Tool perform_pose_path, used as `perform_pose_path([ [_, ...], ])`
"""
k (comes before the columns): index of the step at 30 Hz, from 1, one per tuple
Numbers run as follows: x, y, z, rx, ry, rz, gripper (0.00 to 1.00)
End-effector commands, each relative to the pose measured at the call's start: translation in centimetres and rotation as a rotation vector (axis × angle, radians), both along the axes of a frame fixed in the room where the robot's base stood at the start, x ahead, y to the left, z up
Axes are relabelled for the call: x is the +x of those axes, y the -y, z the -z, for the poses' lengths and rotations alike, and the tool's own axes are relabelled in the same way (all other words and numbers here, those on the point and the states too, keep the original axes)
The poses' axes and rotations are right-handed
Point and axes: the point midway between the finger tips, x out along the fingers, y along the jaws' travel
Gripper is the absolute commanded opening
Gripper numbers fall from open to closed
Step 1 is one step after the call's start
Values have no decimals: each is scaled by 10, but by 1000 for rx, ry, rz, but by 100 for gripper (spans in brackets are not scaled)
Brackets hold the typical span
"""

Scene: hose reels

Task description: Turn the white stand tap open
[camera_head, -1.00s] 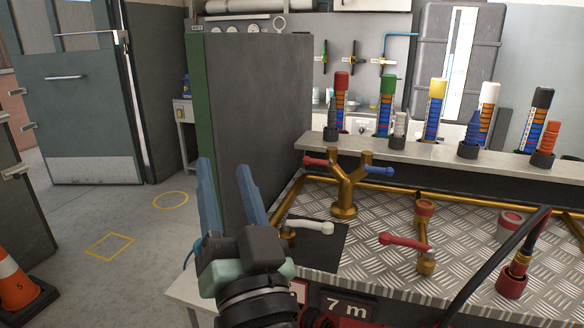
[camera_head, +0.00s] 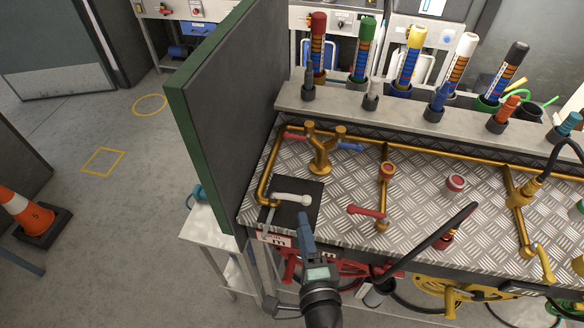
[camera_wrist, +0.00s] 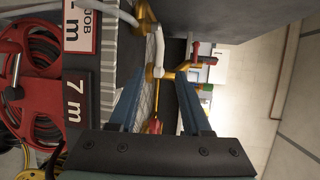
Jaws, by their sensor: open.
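The white stand tap (camera_head: 292,198) is a white lever on a brass fitting above a black mat, at the left end of the metal bench. In the wrist view its lever (camera_wrist: 159,48) shows ahead, around the line between my fingertips. My gripper (camera_head: 304,220) is just in front of the lever in the head view, its fingers pointing at it. In the wrist view my gripper (camera_wrist: 163,75) is open, with nothing between its fingers. Whether a finger touches the lever I cannot tell. In the head view the fingers overlap, so their gap is hidden.
A tall grey panel (camera_head: 215,110) with a green edge stands just left of the tap. A brass double outlet (camera_head: 322,150) with red and blue handles stands behind it. A red lever (camera_head: 366,211) is to the right. A red hose reel (camera_wrist: 35,75) is below the bench.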

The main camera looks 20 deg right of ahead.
Motion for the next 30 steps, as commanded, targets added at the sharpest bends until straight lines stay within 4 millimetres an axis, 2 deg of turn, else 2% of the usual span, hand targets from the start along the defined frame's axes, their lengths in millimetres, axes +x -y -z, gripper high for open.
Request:
perform_pose_path([
  [5,12,4,3,8,-1,5,48],
  [21,99,20,20,4,-1,3,48],
  [30,122,24,25,4,-2,2,48],
])
